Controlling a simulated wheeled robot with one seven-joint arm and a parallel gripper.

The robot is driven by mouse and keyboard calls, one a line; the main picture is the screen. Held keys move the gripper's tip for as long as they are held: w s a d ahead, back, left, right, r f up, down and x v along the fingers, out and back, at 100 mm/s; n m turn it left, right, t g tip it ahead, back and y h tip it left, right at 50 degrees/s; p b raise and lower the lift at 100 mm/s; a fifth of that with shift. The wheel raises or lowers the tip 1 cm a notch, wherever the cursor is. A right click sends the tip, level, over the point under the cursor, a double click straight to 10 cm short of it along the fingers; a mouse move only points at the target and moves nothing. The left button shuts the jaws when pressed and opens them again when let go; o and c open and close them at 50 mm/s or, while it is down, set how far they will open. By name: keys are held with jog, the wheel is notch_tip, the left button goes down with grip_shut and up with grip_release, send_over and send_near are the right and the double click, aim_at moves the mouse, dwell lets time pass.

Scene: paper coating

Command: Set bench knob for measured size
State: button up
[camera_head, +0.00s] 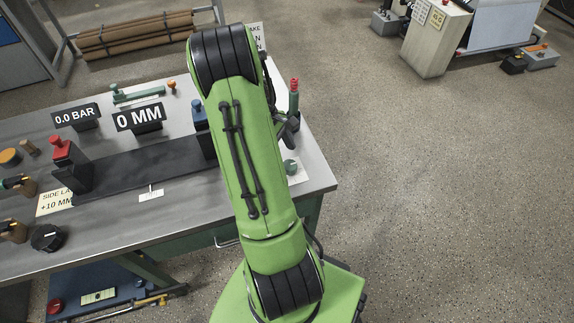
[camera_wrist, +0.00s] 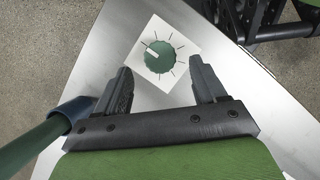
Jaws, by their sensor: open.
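The bench knob is a green, scalloped dial (camera_wrist: 160,58) on a white square plate with radiating tick marks. In the wrist view its white pointer is turned toward the upper left. In the head view the knob (camera_head: 291,167) shows at the right end of the bench, just right of my arm. My gripper (camera_wrist: 163,82) is open and empty, its two dark fingers on either side of the dial's near edge in the picture. I cannot tell its height above the plate. A black sign reading "0 MM" (camera_head: 139,116) stands on the bench.
A "0.0 BAR" sign (camera_head: 76,116), a red-topped post (camera_head: 64,150) and a dark bed (camera_head: 135,168) occupy the bench (camera_head: 130,225). A green rod with a blue collar (camera_wrist: 77,108) lies close left of my gripper. Open floor lies right of the bench.

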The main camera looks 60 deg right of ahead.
aim_at(289, 165)
jog(key=b+x, duration=0.1)
jog(key=x, duration=0.3)
jog(key=shift+f, duration=0.15)
jog(key=c, duration=1)
jog(key=shift+c, duration=0.2)
